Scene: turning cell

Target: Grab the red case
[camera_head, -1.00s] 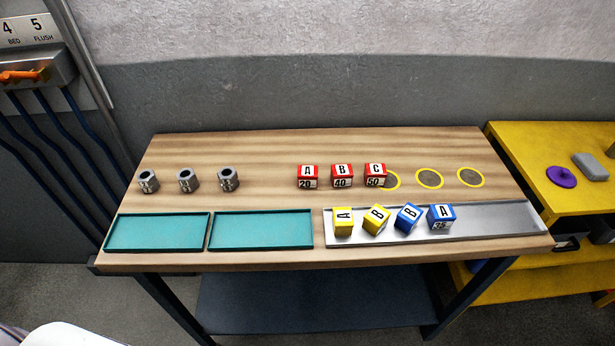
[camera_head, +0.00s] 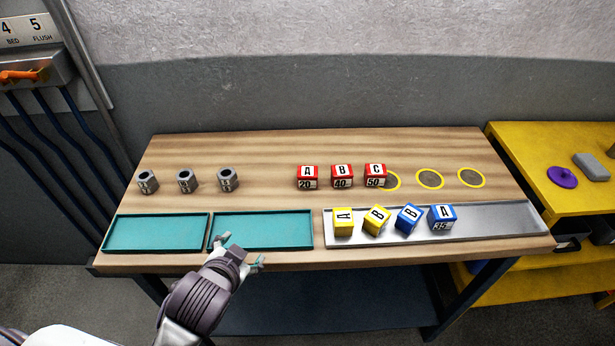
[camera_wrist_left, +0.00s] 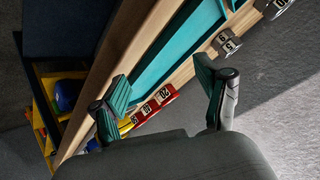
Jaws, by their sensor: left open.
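Three red cases stand in a row at the middle of the wooden bench: case A 20 (camera_head: 307,177), case B 40 (camera_head: 342,176) and case C 50 (camera_head: 375,175). My left gripper (camera_head: 240,250) is open and empty at the bench's front edge, by the right teal tray, left of and nearer than the red cases. In the left wrist view the open fingers (camera_wrist_left: 165,92) show apart, with red cases (camera_wrist_left: 158,101) beyond and between them. My right gripper is not in view.
Yellow cases (camera_head: 343,221) and blue cases (camera_head: 441,217) sit in the grey metal tray (camera_head: 500,224). Two teal trays (camera_head: 155,232) are empty. Several grey metal parts (camera_head: 187,180) stand at the left. Yellow rings (camera_head: 430,179) mark the right side. Bare wood lies behind the cases.

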